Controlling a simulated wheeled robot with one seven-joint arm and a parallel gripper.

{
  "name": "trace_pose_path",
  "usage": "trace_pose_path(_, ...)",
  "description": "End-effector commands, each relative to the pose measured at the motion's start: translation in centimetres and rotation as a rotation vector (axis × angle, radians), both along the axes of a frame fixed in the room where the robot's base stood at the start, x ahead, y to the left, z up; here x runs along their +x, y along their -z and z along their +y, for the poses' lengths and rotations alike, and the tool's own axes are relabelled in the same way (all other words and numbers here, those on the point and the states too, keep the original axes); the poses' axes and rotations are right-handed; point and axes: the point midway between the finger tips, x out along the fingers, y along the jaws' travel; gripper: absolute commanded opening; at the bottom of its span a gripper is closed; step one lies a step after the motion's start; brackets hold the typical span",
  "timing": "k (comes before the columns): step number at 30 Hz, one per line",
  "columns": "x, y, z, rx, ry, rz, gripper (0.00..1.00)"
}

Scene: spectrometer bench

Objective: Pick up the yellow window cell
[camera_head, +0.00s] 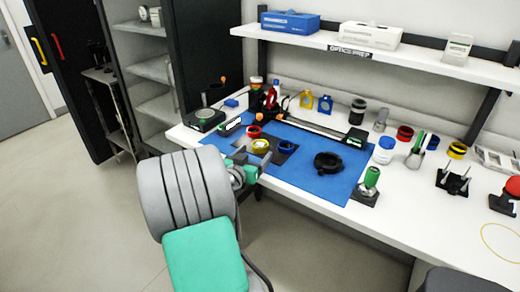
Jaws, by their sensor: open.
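A small yellow ring-shaped piece (260,146), which looks like the yellow window cell, lies on the blue mat (318,187) near its front left part. My gripper (254,160) is open at the front edge of the bench, just in front of the yellow ring and apparently apart from it. Its jaws look empty. My wrist and arm hide part of the mat's front edge. The height of my jaws over the bench is hard to tell.
A red ring (254,132) and a blue ring (287,146) lie close on either side. A black ring (328,162) and a green-topped post (370,178) stand to the right. A long black-ended rail (313,127) lies behind. A shelf (375,53) overhangs the back.

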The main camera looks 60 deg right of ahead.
Motion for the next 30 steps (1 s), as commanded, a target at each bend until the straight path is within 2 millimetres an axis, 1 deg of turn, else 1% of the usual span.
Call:
trace_pose_path(6, 0.7, 0.3, -3.6, 0.002, 0.002, 0.000, 0.76)
trace_pose_path(9, 0.8, 0.6, -4.8, 0.003, 0.001, 0.001, 0.76)
trace_pose_path(16, 1.0, 0.7, -5.1, 0.002, -0.003, 0.000, 0.76)
trace_pose_path(17, 1.0, 0.8, -5.1, 0.002, -0.002, 0.000, 0.75)
trace_pose_path(30, 1.0, 0.7, -5.0, 0.003, -0.002, 0.000, 0.39)
